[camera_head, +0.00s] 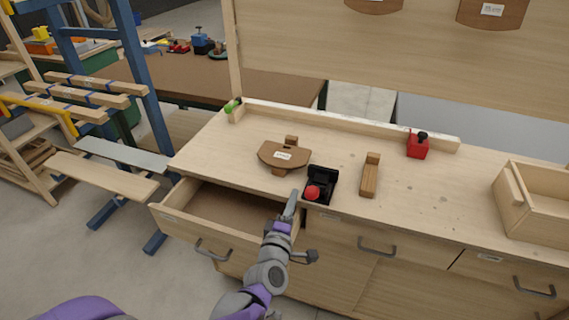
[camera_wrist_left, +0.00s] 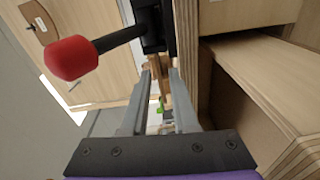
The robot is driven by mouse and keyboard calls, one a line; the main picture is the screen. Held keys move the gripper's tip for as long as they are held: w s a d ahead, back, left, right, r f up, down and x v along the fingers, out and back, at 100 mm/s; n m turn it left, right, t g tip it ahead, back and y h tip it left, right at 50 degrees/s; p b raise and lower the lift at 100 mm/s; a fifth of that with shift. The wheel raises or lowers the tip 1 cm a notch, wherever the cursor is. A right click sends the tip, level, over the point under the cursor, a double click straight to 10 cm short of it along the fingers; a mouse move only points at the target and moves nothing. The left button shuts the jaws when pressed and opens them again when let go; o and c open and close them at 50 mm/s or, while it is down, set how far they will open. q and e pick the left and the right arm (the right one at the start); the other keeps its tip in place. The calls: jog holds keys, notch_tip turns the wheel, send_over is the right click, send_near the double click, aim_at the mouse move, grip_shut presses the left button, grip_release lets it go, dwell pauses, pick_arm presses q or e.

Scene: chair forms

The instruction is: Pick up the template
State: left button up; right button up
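A brown wooden template (camera_head: 284,154) with a curved edge and a white label lies on the workbench top, above the open drawer. A small wooden block shows at its back edge. My right gripper is not in view.
A black clamp with a red knob (camera_head: 312,193) stands close beside my left gripper; the knob also shows large in the left wrist view (camera_wrist_left: 72,58). The open drawer (camera_head: 225,215) juts out below. A wooden block (camera_head: 370,176), red tool (camera_head: 417,146) and wooden box (camera_head: 535,205) stand right.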

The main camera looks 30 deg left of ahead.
aim_at(293, 168)
pick_arm(q)
jog(key=shift+w+a+r+n+y, duration=0.1)
jog(key=shift+w+a+n+y, duration=0.15)
jog(key=shift+a+n, duration=0.2)
jog(key=shift+w+a+r+n+y, duration=0.1)
jog(key=shift+a+n+y, duration=0.25)
jog(key=shift+a, duration=0.2)
jog(key=x, duration=0.4)
jog(key=shift+x, duration=2.95)
jog(key=shift+s+a, duration=0.15)
jog(key=shift+a, duration=0.05)
grip_shut()
